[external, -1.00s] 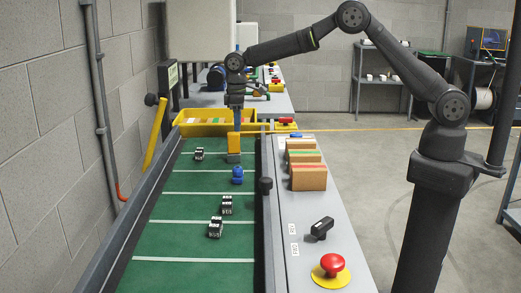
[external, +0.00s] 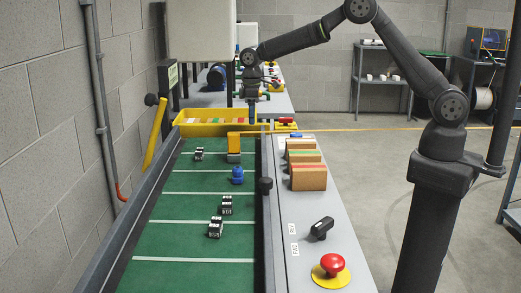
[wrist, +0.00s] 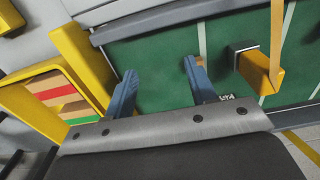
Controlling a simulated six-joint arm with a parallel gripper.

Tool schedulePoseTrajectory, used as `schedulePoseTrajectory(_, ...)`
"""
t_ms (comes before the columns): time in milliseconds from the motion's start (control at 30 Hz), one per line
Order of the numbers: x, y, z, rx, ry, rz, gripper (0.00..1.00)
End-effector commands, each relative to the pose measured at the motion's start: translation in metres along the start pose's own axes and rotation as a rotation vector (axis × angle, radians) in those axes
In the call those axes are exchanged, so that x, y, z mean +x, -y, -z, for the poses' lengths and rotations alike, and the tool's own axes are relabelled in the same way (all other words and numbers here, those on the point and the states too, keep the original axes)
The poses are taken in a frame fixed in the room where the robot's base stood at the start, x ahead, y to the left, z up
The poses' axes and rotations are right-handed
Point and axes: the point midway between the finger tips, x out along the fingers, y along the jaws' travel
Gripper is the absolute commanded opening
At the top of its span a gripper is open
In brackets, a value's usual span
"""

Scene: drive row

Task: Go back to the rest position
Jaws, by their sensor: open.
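My gripper (external: 251,116) is open and empty, pointing down at the far end of the green belt. It also shows in the wrist view (wrist: 160,68), with its two blue-grey fingers apart and nothing between them. A yellow-orange piece with a grey base (external: 234,145) stands on the belt, nearer the camera than my gripper and apart from it. In the wrist view this piece (wrist: 262,68) is right of the fingers.
A yellow bin (external: 200,130) with coloured-topped blocks is at the belt's far end. A blue part (external: 237,175) and several black parts (external: 215,228) lie on the belt (external: 185,275). Wooden blocks (external: 309,178), a black switch (external: 321,228) and a red button (external: 332,264) sit on the right ledge.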

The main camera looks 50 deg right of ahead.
Motion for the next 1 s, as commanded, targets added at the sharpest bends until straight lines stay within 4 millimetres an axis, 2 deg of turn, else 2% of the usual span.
schedulePoseTrajectory(267, -0.030, -0.035, -0.035, 0.003, -0.001, 0.000, 0.51)
schedulePoseTrajectory(467, -0.071, -0.033, -0.031, 0.000, -0.003, -0.001, 0.51)
schedulePoseTrajectory(533, -0.079, -0.025, -0.021, -0.007, -0.002, -0.001, 0.51)
schedulePoseTrajectory(1000, -0.081, 0.036, 0.051, -0.038, 0.001, 0.000, 0.51)
